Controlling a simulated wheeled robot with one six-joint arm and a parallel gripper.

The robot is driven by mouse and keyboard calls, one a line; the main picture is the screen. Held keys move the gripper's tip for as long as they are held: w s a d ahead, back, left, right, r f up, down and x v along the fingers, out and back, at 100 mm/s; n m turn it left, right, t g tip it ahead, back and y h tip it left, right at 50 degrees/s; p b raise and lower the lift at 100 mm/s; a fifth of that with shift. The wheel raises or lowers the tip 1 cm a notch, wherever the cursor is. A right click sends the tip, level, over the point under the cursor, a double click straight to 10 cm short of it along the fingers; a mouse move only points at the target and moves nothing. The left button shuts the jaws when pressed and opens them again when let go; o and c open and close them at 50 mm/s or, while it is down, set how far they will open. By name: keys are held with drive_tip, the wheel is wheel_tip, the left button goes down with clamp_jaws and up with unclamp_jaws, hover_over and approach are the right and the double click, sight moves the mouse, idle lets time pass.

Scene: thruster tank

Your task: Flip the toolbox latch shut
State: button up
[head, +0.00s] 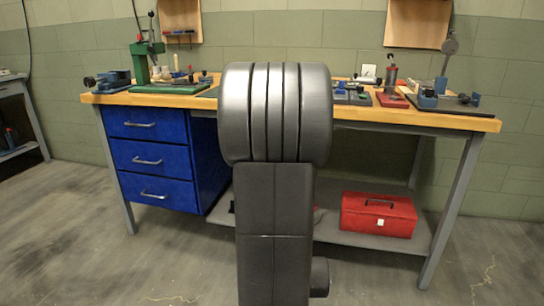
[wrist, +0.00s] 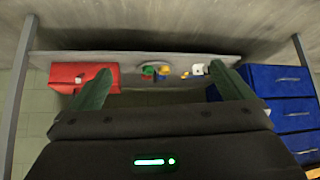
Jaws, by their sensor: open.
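The red toolbox (head: 362,216) sits on the lower shelf of the workbench, right of my arm in the head view. Its lid looks down, with a dark handle on top. A small pale latch (head: 381,227) shows on its front; I cannot tell whether it is up or down. In the wrist view, which looks upside down, the toolbox (wrist: 68,74) is at the left, partly behind the left finger. My gripper (wrist: 162,88) is open and empty, its two dark green fingers wide apart. It faces the shelf and shows no contact with the toolbox. My arm hides it in the head view.
The grey lower shelf (head: 345,238) lies between the bench legs, under the wooden benchtop (head: 460,119). Small coloured items (wrist: 155,72) and a white item (wrist: 199,69) are on the shelf. A blue drawer unit (head: 150,155) stands at left. The front floor is open.

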drive_tip(key=r, duration=0.2)
drive_tip(key=r+p, duration=0.1)
drive_tip(key=shift+s+d+r+m, duration=0.1)
drive_tip(key=shift+s+d+m, duration=0.05)
drive_tip(key=shift+d+m, duration=0.15)
